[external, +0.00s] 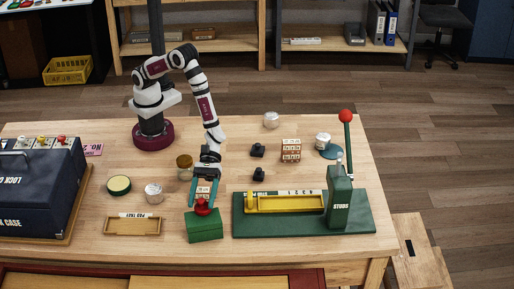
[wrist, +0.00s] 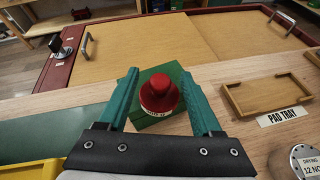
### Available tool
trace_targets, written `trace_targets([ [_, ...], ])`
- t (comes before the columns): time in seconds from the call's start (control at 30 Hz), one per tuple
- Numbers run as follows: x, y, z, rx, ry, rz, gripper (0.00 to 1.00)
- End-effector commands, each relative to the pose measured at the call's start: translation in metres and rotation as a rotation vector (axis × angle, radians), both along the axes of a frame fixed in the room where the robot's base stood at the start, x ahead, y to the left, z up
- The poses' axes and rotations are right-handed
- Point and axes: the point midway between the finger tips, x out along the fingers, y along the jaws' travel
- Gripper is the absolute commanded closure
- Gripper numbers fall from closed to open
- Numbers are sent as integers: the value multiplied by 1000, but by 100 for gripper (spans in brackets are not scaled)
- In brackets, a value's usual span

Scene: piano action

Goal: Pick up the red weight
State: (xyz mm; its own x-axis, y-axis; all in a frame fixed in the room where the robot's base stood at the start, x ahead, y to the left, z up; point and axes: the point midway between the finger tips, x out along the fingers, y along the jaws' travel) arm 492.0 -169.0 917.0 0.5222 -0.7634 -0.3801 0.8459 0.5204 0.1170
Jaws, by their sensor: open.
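The red weight (external: 203,208) has a rounded knob top and sits upright on a green block (external: 205,231) near the front of the bench. In the wrist view the red weight (wrist: 160,95) shows from above, with a partly readable label on its near side, on the green block (wrist: 176,72). My gripper (external: 203,204) points down at the weight. Its teal fingers are open, one to the left and one to the right of the weight, and it also shows in the wrist view (wrist: 160,76). Gaps show between the weight and both fingers in the wrist view.
A wooden pad tray (external: 133,226) lies left of the block. A green stand with a yellow tray (external: 285,203) and upright lever (external: 348,135) is close on the right. Jars and small blocks stand behind. A dark case (external: 40,190) is far left.

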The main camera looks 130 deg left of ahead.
Motion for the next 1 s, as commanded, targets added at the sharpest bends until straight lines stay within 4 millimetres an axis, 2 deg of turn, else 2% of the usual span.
trace_targets([
  [0.1,12,-19,-10,0,1,-4,34],
  [0.2,18,-27,-14,-1,0,-3,34],
  [0.43,19,-28,-14,0,-1,-3,36],
  [0.8,19,-28,-14,1,-1,-3,100],
  [1.0,19,-28,-14,1,-1,-3,100],
])
